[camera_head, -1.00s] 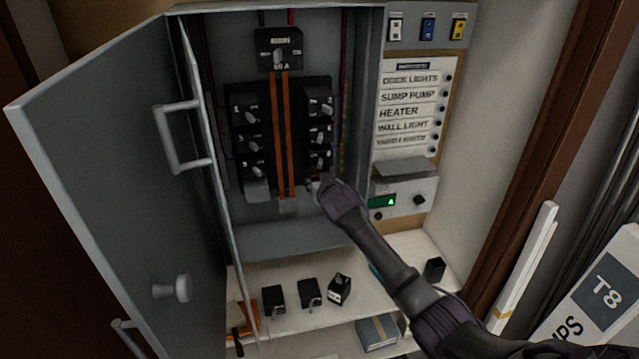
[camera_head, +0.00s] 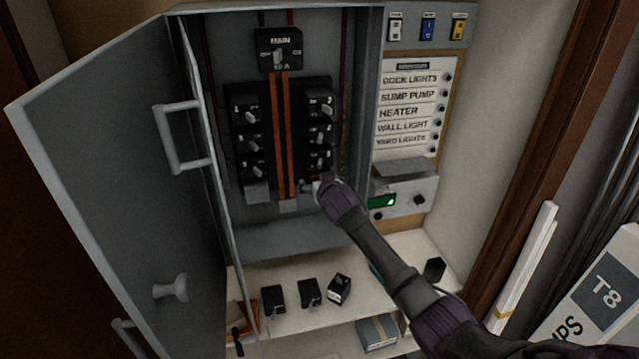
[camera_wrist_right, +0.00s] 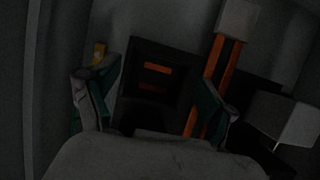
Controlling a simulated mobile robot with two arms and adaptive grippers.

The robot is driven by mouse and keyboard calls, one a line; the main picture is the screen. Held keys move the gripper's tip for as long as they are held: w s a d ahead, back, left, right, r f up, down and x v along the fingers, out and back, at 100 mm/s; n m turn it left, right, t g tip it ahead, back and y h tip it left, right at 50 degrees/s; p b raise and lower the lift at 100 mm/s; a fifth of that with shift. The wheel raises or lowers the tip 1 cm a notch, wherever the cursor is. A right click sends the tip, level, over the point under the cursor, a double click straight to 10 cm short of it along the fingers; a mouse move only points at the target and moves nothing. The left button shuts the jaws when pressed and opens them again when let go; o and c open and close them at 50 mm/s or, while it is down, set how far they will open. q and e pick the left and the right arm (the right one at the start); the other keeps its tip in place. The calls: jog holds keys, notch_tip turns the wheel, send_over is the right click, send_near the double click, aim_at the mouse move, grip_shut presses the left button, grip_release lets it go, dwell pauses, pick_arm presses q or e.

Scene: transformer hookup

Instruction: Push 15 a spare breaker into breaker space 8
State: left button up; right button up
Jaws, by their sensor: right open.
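In the head view, my right gripper (camera_head: 317,188) is at the bottom of the panel's right column, just below the breaker marked 6. In the right wrist view its two green-padded fingers (camera_wrist_right: 150,106) are apart. Between and beyond them is a dark square recess, breaker space 8 (camera_wrist_right: 158,78), with two short orange strips. I see no breaker between the fingers. Loose black breakers lie on the shelf: one at left (camera_head: 273,299), one in the middle (camera_head: 309,292), one tilted (camera_head: 340,288). Their ratings are unreadable. My left gripper is out of view.
The grey cabinet door (camera_head: 110,150) stands open at left. Orange bars (camera_head: 285,130) run down between the breaker columns, with a grey block (camera_head: 257,190) at lower left. A control box (camera_head: 405,196) is right of my gripper. A black block (camera_head: 433,268) stands on the shelf's right.

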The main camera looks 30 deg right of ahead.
dwell(0.3)
jog(key=shift+s+a+p, duration=0.2)
jog(key=shift+s+p, duration=0.4)
jog(key=shift+s, duration=0.25)
jog(key=shift+s+a+p, duration=0.2)
jog(key=shift+s+p, duration=0.4)
jog(key=shift+s, duration=0.2)
jog(key=shift+s+a+p, duration=0.2)
jog(key=shift+s+p, duration=0.4)
jog(key=shift+s, duration=0.25)
